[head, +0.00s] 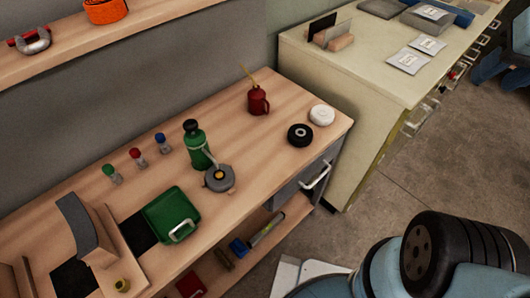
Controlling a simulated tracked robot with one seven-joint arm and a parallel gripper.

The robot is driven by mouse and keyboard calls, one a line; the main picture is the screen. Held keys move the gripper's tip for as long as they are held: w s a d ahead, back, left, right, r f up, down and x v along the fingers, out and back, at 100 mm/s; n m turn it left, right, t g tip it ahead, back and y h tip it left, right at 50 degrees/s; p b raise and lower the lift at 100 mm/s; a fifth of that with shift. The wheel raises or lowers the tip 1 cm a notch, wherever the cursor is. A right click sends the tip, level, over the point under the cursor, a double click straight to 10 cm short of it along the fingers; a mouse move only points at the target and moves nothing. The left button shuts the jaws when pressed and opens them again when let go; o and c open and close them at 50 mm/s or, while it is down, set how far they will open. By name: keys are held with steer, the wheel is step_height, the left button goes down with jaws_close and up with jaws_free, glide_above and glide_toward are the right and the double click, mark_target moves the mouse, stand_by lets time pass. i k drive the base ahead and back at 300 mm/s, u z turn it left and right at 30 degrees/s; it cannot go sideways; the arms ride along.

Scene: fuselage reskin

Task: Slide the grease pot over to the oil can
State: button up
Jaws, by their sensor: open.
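The grease pot appears to be the round grey pot (219,179) with a yellowish middle, on the wooden workbench (240,225) near its front edge. The oil can (258,101) is red with a thin yellow spout and stands upright farther back and to the right. The two are clearly apart, with bare wood between them. A green bottle-shaped thing (197,150) with a black top stands just behind and left of the pot, and its lever reaches toward the pot. My arm shows at the lower right, away from the bench; my gripper is not in view.
A black roll (300,135) and a white roll (322,115) lie right of the oil can. A green case (169,214) lies left of the pot. Small green, red and blue-topped items stand behind. A cream cabinet (350,85) adjoins the bench's right end.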

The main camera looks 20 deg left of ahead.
mark_target(197, 145)
steer(key=z, duration=0.15)
steer(key=k, duration=2.45)
steer(key=u, duration=1)
steer(key=i, duration=1)
steer(key=z, duration=0.05)
